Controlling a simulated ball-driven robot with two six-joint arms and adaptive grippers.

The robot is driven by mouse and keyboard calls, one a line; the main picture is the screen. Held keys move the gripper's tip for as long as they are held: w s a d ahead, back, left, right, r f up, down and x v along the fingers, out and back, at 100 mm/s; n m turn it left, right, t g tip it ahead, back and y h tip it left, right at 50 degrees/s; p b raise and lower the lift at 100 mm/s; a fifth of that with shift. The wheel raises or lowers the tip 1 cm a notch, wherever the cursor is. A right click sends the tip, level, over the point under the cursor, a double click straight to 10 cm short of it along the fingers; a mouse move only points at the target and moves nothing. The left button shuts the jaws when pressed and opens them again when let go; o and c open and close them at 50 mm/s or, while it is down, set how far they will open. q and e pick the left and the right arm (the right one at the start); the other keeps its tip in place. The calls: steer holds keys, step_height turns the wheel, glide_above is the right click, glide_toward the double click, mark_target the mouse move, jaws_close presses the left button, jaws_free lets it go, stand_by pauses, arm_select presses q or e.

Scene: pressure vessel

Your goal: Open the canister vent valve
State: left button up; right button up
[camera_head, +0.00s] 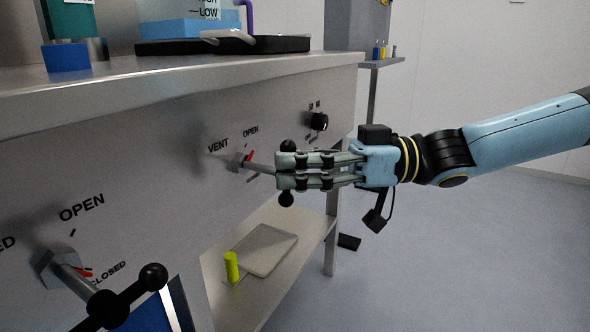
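The vent valve (237,162) is on the grey front panel, right of the VENT label. Its grey stem reaches out to a T-handle with a black ball (287,146) above and another below. A red pointer shows at its base, below the OPEN label; the lower label is partly covered by the stem. My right gripper (284,171) comes from the right. Its fingers lie close together at the stem's end, between the balls, and look shut on the handle; they hide the crossbar. My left gripper is out of view.
A larger valve (62,272) at lower left has its red pointer by CLOSED. A black knob (319,121) is at the panel's right. A lower shelf (222,302) holds a yellow cylinder (231,267) and a flat tray (268,234). Floor on the right is open.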

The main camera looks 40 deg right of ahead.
steer(key=c, duration=0.7)
jaws_close()
steer(key=shift+s+f, duration=0.1)
steer(key=shift+f, duration=0.15)
stand_by(0.5)
steer(key=o, duration=0.7)
jaws_free()
steer(key=shift+r, duration=0.1)
